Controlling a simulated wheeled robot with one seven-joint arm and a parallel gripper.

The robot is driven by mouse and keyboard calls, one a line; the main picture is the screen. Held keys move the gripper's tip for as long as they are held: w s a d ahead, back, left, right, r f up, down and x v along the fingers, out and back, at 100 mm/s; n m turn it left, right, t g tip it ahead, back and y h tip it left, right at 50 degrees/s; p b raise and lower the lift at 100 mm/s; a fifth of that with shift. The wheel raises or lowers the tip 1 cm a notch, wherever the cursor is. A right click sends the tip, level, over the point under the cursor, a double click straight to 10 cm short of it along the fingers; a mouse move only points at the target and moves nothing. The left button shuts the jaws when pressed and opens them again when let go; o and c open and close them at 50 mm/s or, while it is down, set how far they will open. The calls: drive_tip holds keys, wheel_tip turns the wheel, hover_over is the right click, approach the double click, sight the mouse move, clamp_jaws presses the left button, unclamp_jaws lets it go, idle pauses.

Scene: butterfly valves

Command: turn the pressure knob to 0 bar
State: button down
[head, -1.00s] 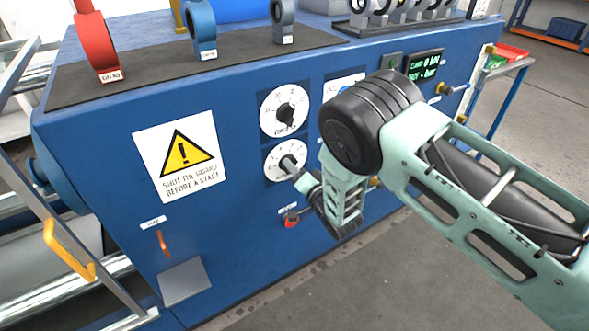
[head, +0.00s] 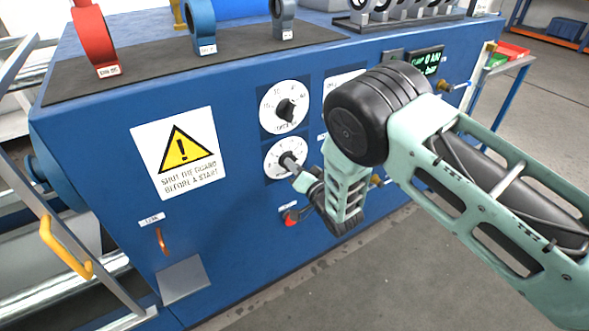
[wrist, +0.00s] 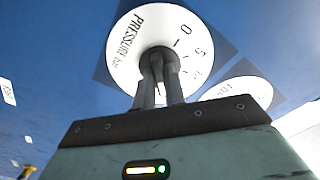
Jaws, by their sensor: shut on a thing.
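The pressure dial is a white round plate (head: 273,164) on the blue front panel, the lower of two dials in the left column. The wrist view shows its face (wrist: 125,62) lettered PRESSURE bar, with 0 and 5 at its upper right. Its dark knob (wrist: 157,52) stands at the centre. My gripper (wrist: 158,72) is shut on the knob, one finger on each side. In the head view my gripper (head: 295,168) reaches the dial from the lower right. The fingers cover much of the knob, so I cannot tell which mark it points to.
A second dial (head: 270,112) with a black knob sits just above. A red button (head: 290,217) is below, near my wrist. A display (head: 426,62) is at the upper right, its bar reading illegible. A yellow warning sign (head: 182,150) and yellow guard handle (head: 66,250) are left.

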drive_tip(key=shift+n+b, duration=6.45)
drive_tip(key=shift+n, duration=6.85)
drive_tip(key=c, duration=1.5)
unclamp_jaws()
drive_tip(key=shift+o, duration=0.2)
drive_tip(key=shift+s, duration=0.1)
drive_tip(key=v, duration=1.7)
